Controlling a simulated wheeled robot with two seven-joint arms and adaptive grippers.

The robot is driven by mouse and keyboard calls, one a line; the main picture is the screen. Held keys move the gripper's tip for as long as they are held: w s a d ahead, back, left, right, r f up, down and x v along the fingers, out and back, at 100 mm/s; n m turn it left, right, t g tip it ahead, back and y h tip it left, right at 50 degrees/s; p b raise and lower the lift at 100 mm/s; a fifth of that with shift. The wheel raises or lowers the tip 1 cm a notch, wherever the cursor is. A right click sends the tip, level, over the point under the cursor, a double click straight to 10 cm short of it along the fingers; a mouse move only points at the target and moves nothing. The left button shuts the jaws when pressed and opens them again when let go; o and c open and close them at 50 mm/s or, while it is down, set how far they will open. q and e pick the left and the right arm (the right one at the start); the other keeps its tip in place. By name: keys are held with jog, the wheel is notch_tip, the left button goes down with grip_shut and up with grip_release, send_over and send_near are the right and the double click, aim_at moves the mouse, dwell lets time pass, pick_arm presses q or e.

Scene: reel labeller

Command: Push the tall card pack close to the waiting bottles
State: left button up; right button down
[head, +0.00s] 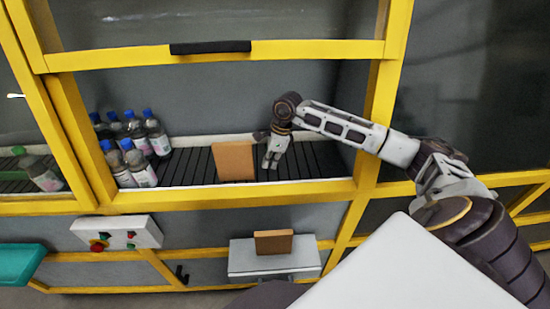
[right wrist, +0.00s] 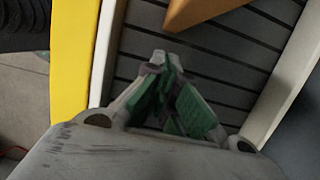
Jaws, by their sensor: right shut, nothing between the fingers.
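The tall card pack (head: 235,162) is a plain brown box standing upright on the dark slatted conveyor (head: 190,168). Part of it also shows at the top of the right wrist view (right wrist: 200,12). The waiting bottles (head: 131,150), several with blue caps, stand in a cluster at the conveyor's left end, with a clear gap between them and the pack. My right gripper (head: 271,163) is shut and empty, low over the slats just right of the pack. Its green-padded fingers meet in the right wrist view (right wrist: 165,65). My left gripper is not in view.
Yellow frame bars (head: 230,197) border the conveyor opening, with a pale rail along the back. A second, smaller brown box (head: 273,243) stands on a grey ledge (head: 250,262) below. A control box (head: 117,232) with a red button is at lower left.

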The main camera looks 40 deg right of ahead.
aim_at(253, 179)
jog(key=shift+w+a+p, duration=0.2)
jog(key=shift+w+a, duration=0.1)
jog(key=shift+a, duration=0.2)
jog(key=shift+w+a+p, duration=0.15)
jog(key=shift+w+a, duration=0.1)
jog(key=shift+a, duration=0.2)
jog(key=shift+w+a+f+b, duration=0.1)
jog(key=shift+w+a+b, duration=0.4)
jog(key=shift+a, duration=0.4)
jog(key=shift+w+a+b, duration=0.25)
jog(key=shift+w+a, duration=0.35)
jog(key=shift+a, duration=0.25)
jog(key=w+a+b, duration=0.1)
jog(key=w+a, duration=0.1)
jog(key=a, duration=0.2)
jog(key=w+a+b, duration=0.1)
jog(key=w+a, duration=0.2)
jog(key=a, duration=0.1)
jog(key=w+a+b, duration=0.2)
jog(key=w+a, duration=0.1)
jog(key=a, duration=0.2)
